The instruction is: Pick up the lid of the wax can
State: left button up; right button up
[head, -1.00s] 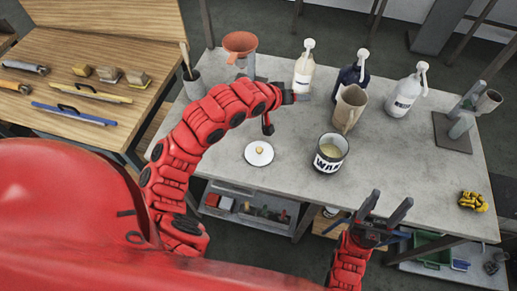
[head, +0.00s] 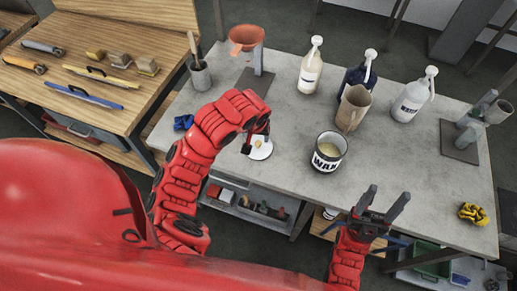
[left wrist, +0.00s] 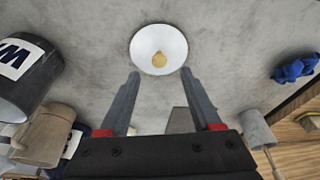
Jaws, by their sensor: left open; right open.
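The wax can's lid is a white disc (head: 262,150) with a small tan knob, lying flat on the grey table. It also shows in the left wrist view (left wrist: 174,47), just beyond my fingertips. The wax can (head: 328,152), dark with a white WAX label, stands open to the right of the lid, and part of it shows in the left wrist view (left wrist: 17,67). My left gripper (head: 254,146) is at the lid in the head view, partly covering it; its fingers (left wrist: 160,78) are open and empty. My right gripper (head: 383,208) is open and empty near the table's front edge.
A tan jug (head: 352,108) stands behind the can. Pump bottles (head: 310,66) (head: 411,95) stand along the back. A funnel stand (head: 246,40) and a tool cup (head: 200,76) are at the back left. A blue cloth (head: 184,122) and yellow gloves (head: 473,214) lie near the edges.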

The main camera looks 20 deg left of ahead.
aim_at(258, 142)
pick_arm(q)
jog(key=shift+x, duration=3.15)
jog(key=shift+w, duration=0.15)
grip_shut()
